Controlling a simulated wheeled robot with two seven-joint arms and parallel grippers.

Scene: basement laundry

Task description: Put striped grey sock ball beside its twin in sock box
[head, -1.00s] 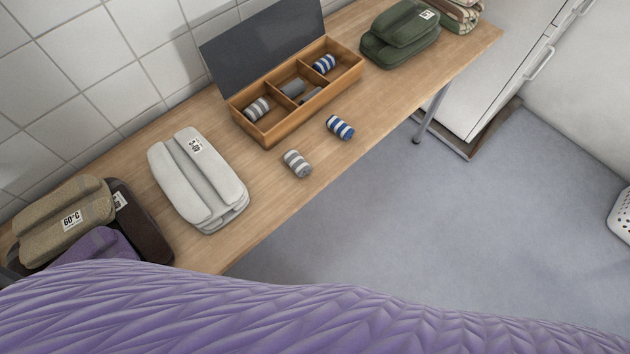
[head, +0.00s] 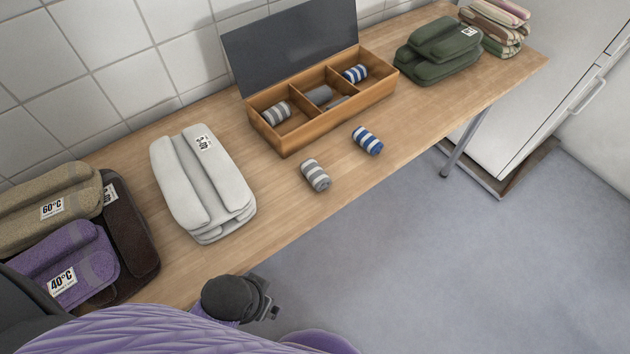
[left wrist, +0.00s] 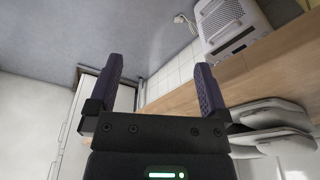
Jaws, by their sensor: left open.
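The striped grey sock ball (head: 315,175) lies on the wooden table near its front edge, outside the box. Its twin (head: 276,113) lies in the left compartment of the wooden sock box (head: 285,141), whose dark lid stands open at the back. Plain grey items (head: 319,95) are in the middle part, and a blue striped sock ball (head: 355,73) is in the right compartment. My left gripper (head: 268,299) is below the table's front edge in the picture, well apart from the sock ball. In the left wrist view its fingers (left wrist: 157,82) are apart and empty. My right gripper is not in view.
Another blue striped sock ball (head: 367,140) lies just right of the grey one. A white towel stack (head: 201,183) is left of the box, green towels (head: 440,50) right of it. Beige (head: 48,210) and purple (head: 66,262) towels lie at far left. Floor in front is open.

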